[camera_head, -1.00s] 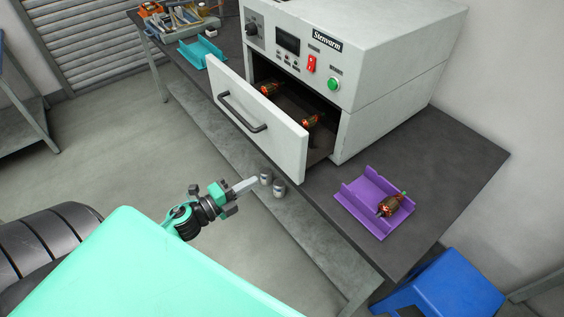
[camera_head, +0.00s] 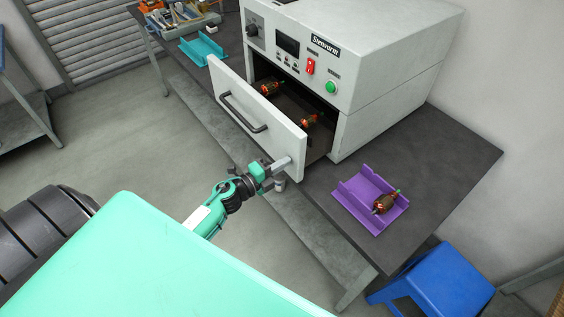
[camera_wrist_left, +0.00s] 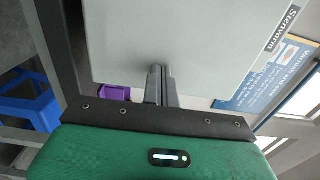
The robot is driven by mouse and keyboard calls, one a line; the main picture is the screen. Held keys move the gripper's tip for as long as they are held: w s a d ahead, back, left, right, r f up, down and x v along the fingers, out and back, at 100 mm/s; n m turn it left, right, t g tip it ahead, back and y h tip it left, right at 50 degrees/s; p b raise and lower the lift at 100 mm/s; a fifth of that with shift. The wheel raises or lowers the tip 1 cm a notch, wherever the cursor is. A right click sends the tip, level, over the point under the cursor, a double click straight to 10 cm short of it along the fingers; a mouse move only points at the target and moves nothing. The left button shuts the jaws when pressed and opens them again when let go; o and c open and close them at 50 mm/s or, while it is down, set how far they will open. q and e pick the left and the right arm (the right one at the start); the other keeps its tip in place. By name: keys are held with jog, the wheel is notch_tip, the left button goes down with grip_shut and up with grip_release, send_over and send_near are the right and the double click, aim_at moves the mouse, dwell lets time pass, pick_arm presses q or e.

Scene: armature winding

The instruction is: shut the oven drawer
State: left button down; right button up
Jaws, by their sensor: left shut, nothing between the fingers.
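The oven (camera_head: 380,75) stands on the dark bench. Its drawer (camera_head: 238,112) is pulled out, with a white front and a dark bar handle (camera_head: 242,112). Two copper-wound armatures (camera_head: 310,121) lie inside it. My left gripper (camera_head: 284,164) is shut and empty at the lower right corner of the drawer front, on its outer side; I cannot tell whether it touches. In the left wrist view the shut fingers (camera_wrist_left: 160,75) point at a pale flat panel (camera_wrist_left: 180,40). My right gripper is not in view.
A purple tray (camera_head: 352,206) holding one armature (camera_head: 385,202) sits on the bench (camera_head: 440,170) right of the drawer. A teal tray (camera_head: 190,55) and a tool box (camera_head: 165,22) stand at the far left. A blue stool (camera_head: 445,280) is below the bench.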

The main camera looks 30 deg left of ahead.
pick_arm(q)
jog(key=b+x, duration=0.1)
jog(key=x, duration=1.3)
jog(key=shift+w+b, duration=0.1)
jog(key=shift+b, duration=0.2)
jog(key=shift+r, duration=0.25)
